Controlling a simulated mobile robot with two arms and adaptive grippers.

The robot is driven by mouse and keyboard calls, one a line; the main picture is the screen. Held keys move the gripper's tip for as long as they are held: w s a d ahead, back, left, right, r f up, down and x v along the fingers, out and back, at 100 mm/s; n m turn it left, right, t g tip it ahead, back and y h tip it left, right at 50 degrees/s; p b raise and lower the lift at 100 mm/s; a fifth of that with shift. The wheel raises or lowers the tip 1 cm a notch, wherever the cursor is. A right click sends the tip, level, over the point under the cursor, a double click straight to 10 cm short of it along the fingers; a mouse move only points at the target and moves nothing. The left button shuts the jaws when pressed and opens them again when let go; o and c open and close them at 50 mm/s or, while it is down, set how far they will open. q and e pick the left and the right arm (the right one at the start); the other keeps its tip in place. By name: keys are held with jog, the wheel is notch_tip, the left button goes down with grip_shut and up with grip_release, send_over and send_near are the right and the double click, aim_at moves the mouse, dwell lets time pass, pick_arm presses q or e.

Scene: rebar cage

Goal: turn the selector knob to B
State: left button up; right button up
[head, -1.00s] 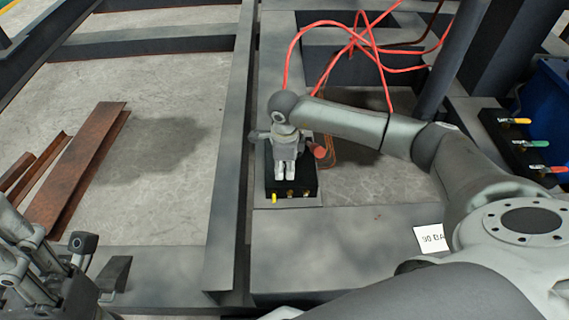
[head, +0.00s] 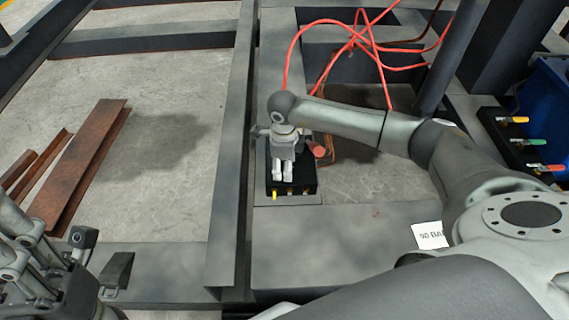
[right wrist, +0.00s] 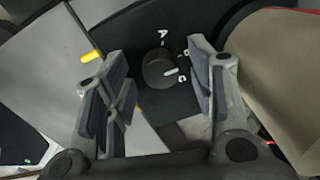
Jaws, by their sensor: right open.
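The selector knob (right wrist: 159,68) is a dark round knob on a black panel (right wrist: 140,45) in the right wrist view. White letters A, B and C curve around its upper and right side. Its white pointer mark points right, near the C. My right gripper (right wrist: 163,88) is open, with its fingers on either side of the knob; I cannot tell whether they touch it. In the head view, my right gripper (head: 283,172) is over the black box (head: 305,178) and hides the knob. My left gripper (head: 45,255) is at the lower left, far from the box, its jaws unclear.
Red cables (head: 355,40) loop behind the box. A steel beam (head: 230,150) runs along its left. Rusty angle pieces (head: 85,165) lie on the floor at left. A black block with coloured handles (head: 510,140) and a blue bin (head: 550,95) are at right.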

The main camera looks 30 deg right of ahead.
notch_tip(320, 180, up, 12)
jog(key=shift+s+a, duration=0.15)
jog(key=shift+s, duration=0.05)
dwell(0.4)
dwell(0.4)
